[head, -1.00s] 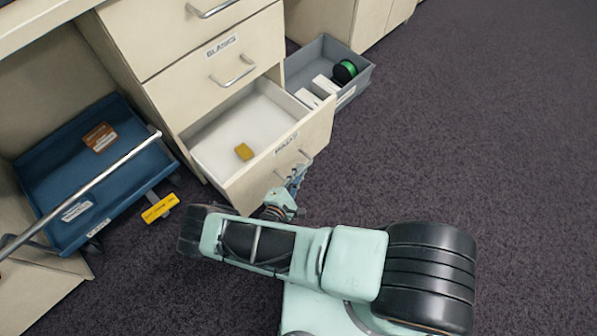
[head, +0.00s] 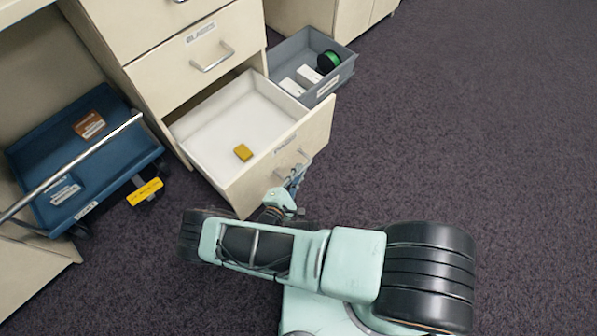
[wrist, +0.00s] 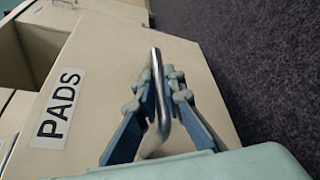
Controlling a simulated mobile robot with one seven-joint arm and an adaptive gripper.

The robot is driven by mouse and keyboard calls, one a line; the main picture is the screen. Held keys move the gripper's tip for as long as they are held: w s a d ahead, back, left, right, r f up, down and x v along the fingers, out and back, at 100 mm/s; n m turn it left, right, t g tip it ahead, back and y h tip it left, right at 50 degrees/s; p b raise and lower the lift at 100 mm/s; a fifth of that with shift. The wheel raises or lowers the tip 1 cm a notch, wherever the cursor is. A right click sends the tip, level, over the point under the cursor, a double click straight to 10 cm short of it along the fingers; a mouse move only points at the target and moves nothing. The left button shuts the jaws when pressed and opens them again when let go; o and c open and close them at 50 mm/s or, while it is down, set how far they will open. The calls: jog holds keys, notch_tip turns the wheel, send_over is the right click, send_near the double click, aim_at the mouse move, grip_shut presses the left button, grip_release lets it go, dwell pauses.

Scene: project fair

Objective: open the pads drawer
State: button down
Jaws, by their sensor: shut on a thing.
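The pads drawer (head: 277,162) is the lowest drawer of the cream cabinet and stands pulled out, its white inside showing. A small yellow block (head: 243,152) lies in it. In the wrist view the drawer front (wrist: 100,95) carries a label (wrist: 58,108) reading PADS. My gripper (wrist: 161,80) is shut on the metal bar handle (wrist: 156,62), with its fingers on either side of the bar. In the head view my gripper (head: 294,178) is small at the drawer front and partly hides the handle.
Above is a closed drawer (head: 200,55) with its own handle. A grey bin (head: 345,72) holding white boxes and a green spool sits behind the drawer. Dark carpet at right is clear.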

jog(key=shift+d, duration=0.2)
jog(key=c, duration=2)
grip_release()
jog(key=shift+a, duration=0.1)
notch_tip(320, 180, up, 10)
jog(key=shift+r, duration=0.1)
